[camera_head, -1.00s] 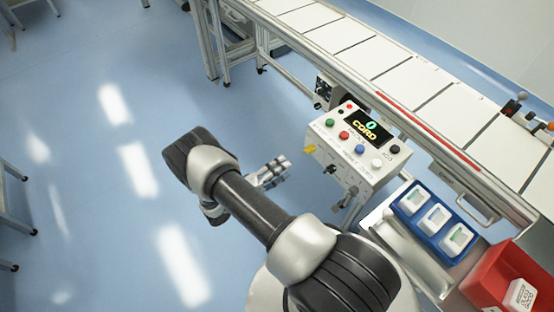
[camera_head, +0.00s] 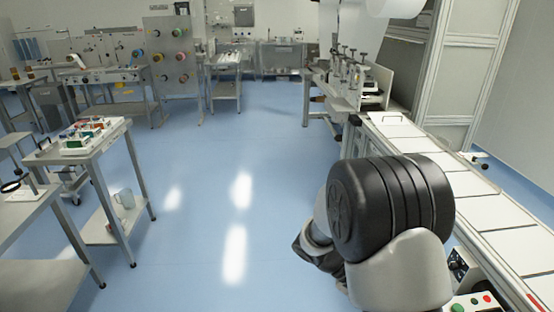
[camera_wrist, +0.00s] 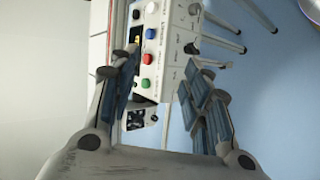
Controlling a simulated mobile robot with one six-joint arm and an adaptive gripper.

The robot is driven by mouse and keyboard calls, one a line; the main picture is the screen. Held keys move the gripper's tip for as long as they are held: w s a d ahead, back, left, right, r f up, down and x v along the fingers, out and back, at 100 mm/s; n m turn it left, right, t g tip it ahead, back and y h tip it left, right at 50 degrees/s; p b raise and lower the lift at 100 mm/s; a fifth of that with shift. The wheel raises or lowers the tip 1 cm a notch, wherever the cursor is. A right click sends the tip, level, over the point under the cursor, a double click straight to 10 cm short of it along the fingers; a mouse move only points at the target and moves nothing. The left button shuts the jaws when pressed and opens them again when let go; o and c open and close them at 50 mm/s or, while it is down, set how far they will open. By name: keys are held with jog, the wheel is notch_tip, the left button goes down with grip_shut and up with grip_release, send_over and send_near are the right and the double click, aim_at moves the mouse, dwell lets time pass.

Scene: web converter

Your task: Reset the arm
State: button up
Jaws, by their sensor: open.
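My arm (camera_head: 390,215) is folded close to the camera at the lower right in the head view, with a black joint and a pale link showing. My gripper is hidden behind it there. In the wrist view my gripper (camera_wrist: 165,85) is open, its two blue-padded fingers apart with nothing held between them. Beyond the fingers is a white control box (camera_wrist: 155,50) with coloured buttons. A corner of that box (camera_head: 474,302) shows at the bottom right in the head view.
The conveyor (camera_head: 480,195) runs along the right, close to my arm. A tall machine (camera_head: 467,65) stands behind it. A workbench (camera_head: 75,150) with small parts is on the left, and more benches stand at the back. The blue floor (camera_head: 215,170) between is clear.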

jog(key=s+a+r+n+t+y, duration=0.2)
jog(key=s+a+r+t+y, duration=0.7)
jog(key=s+a+r, duration=0.4)
jog(key=shift+s+r+n+y, duration=0.4)
jog(key=shift+s+r+y, duration=0.45)
jog(key=shift+r, duration=0.45)
jog(key=shift+c, duration=0.3)
